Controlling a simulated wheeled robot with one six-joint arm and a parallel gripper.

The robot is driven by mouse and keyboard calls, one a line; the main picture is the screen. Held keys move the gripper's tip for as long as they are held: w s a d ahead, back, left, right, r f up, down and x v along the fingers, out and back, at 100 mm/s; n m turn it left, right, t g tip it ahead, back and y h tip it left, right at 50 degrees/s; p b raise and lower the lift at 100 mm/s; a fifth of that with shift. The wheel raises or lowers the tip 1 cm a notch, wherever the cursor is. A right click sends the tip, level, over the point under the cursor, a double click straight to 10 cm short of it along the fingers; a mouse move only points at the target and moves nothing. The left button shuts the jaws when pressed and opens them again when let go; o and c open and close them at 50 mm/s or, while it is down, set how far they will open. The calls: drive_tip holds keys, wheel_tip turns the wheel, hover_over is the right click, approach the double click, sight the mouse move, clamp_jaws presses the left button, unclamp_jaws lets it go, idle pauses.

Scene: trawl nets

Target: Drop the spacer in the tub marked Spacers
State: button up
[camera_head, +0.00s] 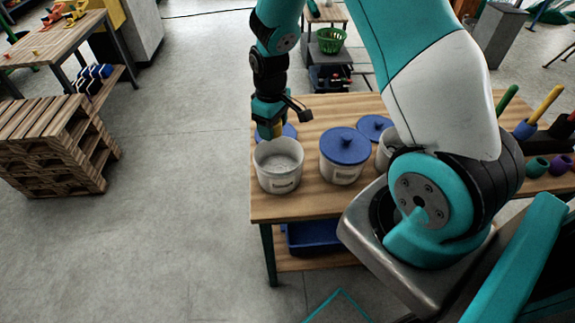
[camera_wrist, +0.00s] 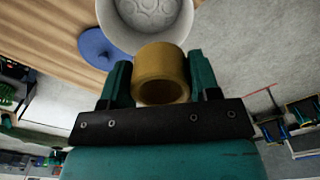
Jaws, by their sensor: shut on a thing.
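My gripper (camera_head: 271,128) points down just over the back rim of an open white tub (camera_head: 277,181) at the left end of the wooden table. In the wrist view my gripper (camera_wrist: 160,80) is shut on the spacer (camera_wrist: 162,62), a short yellow-brown ring held between two teal fingers. The open tub (camera_wrist: 143,40) lies just beyond the spacer in that view and looks empty, with a patterned floor. The tub has a label on its front, too small to read. The spacer is apart from the tub floor; whether it touches the rim I cannot tell.
A white tub with a blue lid (camera_head: 344,147) stands to the right, and another tub (camera_head: 384,150) is partly behind my arm. Loose blue lids (camera_head: 289,131) (camera_head: 373,125) lie behind them. Floor left of the table is clear up to a pallet stack (camera_head: 60,148).

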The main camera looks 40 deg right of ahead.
drive_tip(key=d+f+n+b, duration=0.3)
drive_tip(key=f+b, duration=0.2)
drive_tip(key=f, duration=0.1)
drive_tip(key=shift+s+d+n, duration=0.15)
drive_tip(key=shift+d+n, duration=0.15)
drive_tip(key=shift+d, duration=0.1)
drive_tip(key=o, duration=1)
drive_tip(key=shift+r, duration=0.15)
wheel_tip(320, 180, up, 17)
drive_tip(key=b, duration=0.2)
drive_tip(key=shift+r, duration=0.15)
